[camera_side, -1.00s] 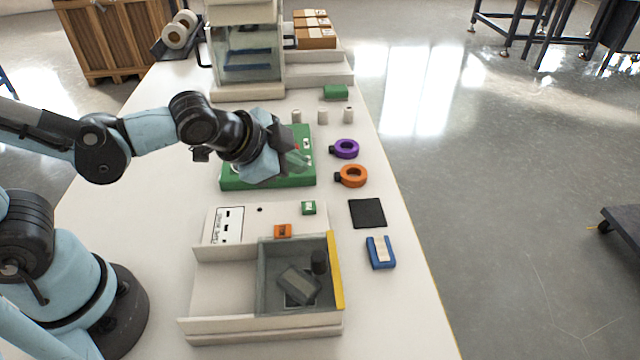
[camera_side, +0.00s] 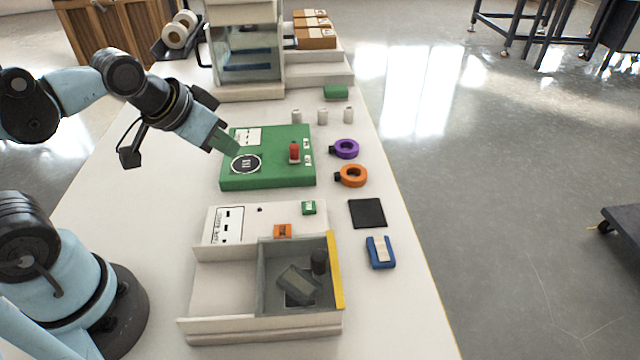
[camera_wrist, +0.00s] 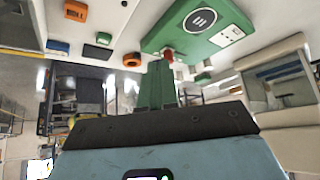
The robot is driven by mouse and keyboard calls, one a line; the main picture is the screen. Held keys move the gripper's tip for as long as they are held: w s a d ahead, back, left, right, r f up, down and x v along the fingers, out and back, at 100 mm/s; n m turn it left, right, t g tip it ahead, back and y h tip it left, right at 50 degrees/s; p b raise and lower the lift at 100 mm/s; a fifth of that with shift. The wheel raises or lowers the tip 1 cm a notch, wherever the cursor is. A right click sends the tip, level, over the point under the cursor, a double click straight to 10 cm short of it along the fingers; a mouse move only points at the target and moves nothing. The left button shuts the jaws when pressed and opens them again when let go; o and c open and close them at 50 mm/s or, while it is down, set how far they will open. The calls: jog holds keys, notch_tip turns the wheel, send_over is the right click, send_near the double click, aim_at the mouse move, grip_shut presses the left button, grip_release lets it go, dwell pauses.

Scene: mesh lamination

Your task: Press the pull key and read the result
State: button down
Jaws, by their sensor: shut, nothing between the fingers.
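The white tester box (camera_side: 262,216) stands at the front of the bench with a printed panel, an orange key (camera_side: 283,231) and a green key (camera_side: 309,208). Which is the pull key, and any reading, I cannot make out. The wrist view also shows the orange key (camera_wrist: 75,11) and green key (camera_wrist: 103,38). My gripper (camera_side: 236,152) is shut and empty, its green fingers (camera_wrist: 158,82) together, over the left part of the green board (camera_side: 270,180). The board has a round black mark (camera_side: 246,163) and a red knob (camera_side: 294,153). Contact with the board is unclear.
The box's grey tray (camera_side: 262,290) holds a dark block (camera_side: 298,284) and a black cylinder (camera_side: 319,261). To the right lie a purple ring (camera_side: 345,149), an orange ring (camera_side: 352,175), a black pad (camera_side: 367,213) and a blue holder (camera_side: 381,252). A glass-fronted cabinet (camera_side: 250,65) stands behind.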

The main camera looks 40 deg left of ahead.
jog(key=w+d+r+m+g+h, duration=0.2)
jog(key=w+d+r+m+g, duration=0.2)
jog(key=d+m, duration=0.4)
jog(key=shift+w+d+m+g, duration=0.3)
jog(key=shift+w+m+g, duration=0.1)
jog(key=shift+w, duration=0.1)
jog(key=shift+f, duration=0.1)
send_near(310, 205)
jog(key=x, duration=0.5)
jog(key=shift+w+d, duration=0.1)
jog(key=shift+w, duration=0.05)
jog(key=shift+f, duration=0.7)
